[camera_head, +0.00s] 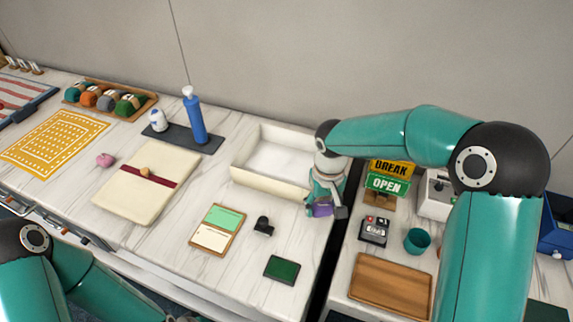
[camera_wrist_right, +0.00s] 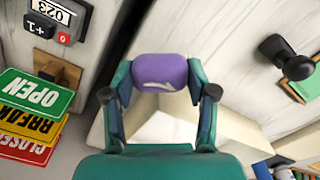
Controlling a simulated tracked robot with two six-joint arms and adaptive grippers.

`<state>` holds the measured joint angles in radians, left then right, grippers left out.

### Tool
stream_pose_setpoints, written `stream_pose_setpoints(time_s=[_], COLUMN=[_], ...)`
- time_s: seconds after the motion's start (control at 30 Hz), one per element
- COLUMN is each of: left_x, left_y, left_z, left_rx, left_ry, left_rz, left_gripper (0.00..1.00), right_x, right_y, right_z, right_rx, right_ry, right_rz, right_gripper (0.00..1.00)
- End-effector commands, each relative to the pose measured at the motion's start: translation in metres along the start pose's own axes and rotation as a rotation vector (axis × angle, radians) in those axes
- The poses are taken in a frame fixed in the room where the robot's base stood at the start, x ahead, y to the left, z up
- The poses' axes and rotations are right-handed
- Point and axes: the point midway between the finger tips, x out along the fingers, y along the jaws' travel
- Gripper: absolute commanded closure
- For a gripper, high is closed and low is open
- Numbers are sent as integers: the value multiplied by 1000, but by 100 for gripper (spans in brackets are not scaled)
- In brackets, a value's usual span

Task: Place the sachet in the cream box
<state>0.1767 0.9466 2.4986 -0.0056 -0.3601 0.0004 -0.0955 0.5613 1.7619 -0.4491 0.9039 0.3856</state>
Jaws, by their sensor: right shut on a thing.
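The purple sachet (camera_head: 322,210) is held between the fingers of my right gripper (camera_head: 325,206), just off the front right corner of the cream box (camera_head: 262,184). In the right wrist view the sachet (camera_wrist_right: 160,72) sits across the two fingertips of my right gripper (camera_wrist_right: 158,88), with a pale mark on it. The cream box is open-topped and looks empty where its inside shows; my arm covers its right end. It also shows in the right wrist view (camera_wrist_right: 232,135), partly behind the gripper. My left arm is at the lower left; its gripper is out of view.
A black stamp (camera_head: 263,226), a green-and-cream card tray (camera_head: 217,229) and a dark green pad (camera_head: 281,269) lie in front of the box. Right of a dark gap are OPEN and BREAK signs (camera_head: 388,184), a counter (camera_head: 374,231), a teal cup (camera_head: 417,240) and a wooden tray (camera_head: 391,285).

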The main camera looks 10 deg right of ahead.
Motion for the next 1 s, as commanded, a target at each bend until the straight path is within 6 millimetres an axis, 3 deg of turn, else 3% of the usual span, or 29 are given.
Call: stream_pose_setpoints(time_s=[0.3, 0.47, 0.73, 1.0], left_x=[0, 0, -1, -8], left_y=[0, 0, 0, 3], left_z=[0, 0, 0, 0], left_rx=[0, 0, 0, 0], left_ry=[-1, -1, 0, 0], left_rz=[0, 0, 0, 0], left_gripper=[60, 60, 60, 60], right_x=[0, -1, -54, -123], right_y=[4, 8, 28, 21], right_z=[1, 13, -18, -67], right_rx=[17, 68, 317, 544], right_ry=[0, -2, 6, 3], right_rz=[0, 0, -2, -3], right_gripper=[67, 67, 67, 67])
